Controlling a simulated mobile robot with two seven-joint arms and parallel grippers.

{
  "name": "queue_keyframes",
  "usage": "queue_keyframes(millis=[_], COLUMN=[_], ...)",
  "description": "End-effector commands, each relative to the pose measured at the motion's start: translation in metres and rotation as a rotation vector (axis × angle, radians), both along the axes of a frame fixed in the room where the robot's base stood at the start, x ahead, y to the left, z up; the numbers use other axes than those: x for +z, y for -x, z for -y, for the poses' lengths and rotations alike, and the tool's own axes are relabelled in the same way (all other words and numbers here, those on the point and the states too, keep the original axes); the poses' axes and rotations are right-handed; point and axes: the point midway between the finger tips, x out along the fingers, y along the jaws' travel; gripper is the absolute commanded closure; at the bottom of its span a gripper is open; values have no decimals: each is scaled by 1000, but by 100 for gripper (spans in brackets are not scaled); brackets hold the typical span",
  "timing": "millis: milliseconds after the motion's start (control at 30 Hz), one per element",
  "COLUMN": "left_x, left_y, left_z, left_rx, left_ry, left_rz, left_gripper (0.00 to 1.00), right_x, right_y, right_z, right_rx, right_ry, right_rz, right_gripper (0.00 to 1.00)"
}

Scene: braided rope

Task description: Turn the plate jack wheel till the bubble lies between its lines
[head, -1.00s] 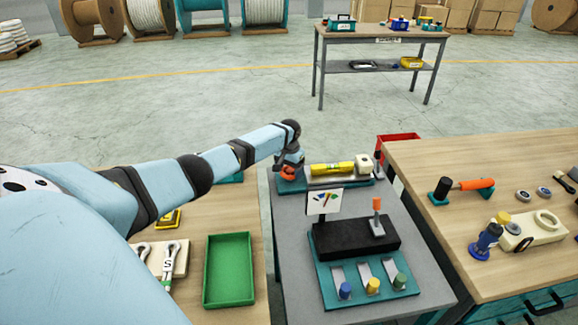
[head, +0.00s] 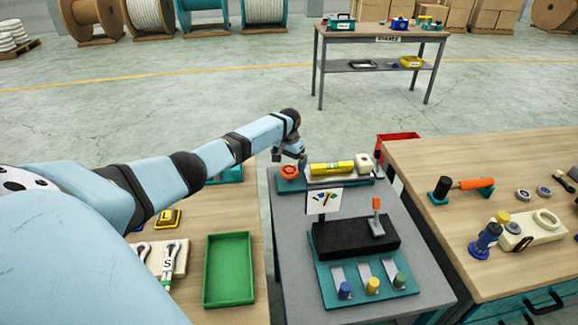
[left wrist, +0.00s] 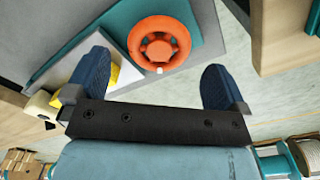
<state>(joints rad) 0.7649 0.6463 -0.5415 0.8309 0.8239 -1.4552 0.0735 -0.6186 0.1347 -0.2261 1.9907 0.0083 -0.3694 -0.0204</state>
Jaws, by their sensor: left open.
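The orange plate jack wheel (head: 289,172) sits at the left end of a teal base (head: 316,183) at the back of the grey table. In the left wrist view the wheel (left wrist: 159,45) shows its spokes and a small white mark on its rim. A yellow level (head: 332,168) lies on the plate to its right; its bubble and lines are too small to read. My left gripper (head: 291,154) is above the wheel and apart from it. My right gripper is not in view.
A cream block (head: 363,162) stands at the plate's right end, with a red bin (head: 397,139) behind. A sign (head: 323,201) and a black block (head: 350,240) stand in front. A green tray (head: 229,270) lies on the left wooden table.

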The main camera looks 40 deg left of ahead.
Motion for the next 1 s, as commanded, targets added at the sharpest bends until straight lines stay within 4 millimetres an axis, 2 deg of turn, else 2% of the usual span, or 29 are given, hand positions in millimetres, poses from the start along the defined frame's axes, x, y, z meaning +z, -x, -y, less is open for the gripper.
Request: queue_keyframes(millis=[33,200,433,600,1000], left_x=[13,52,90,101,102], left_y=[-1,0,-1,0,0], left_z=[-1,0,0,0,0], left_rx=[-2,-1,0,0,0], left_ry=[-1,-1,0,0,0], left_rz=[5,5,3,1,1], left_gripper=[0,0,0,0,0], right_x=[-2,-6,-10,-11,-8], right_y=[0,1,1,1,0], right_z=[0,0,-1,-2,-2], right_rx=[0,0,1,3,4], right_ry=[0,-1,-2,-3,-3], right_rz=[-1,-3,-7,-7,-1], right_gripper=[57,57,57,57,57])
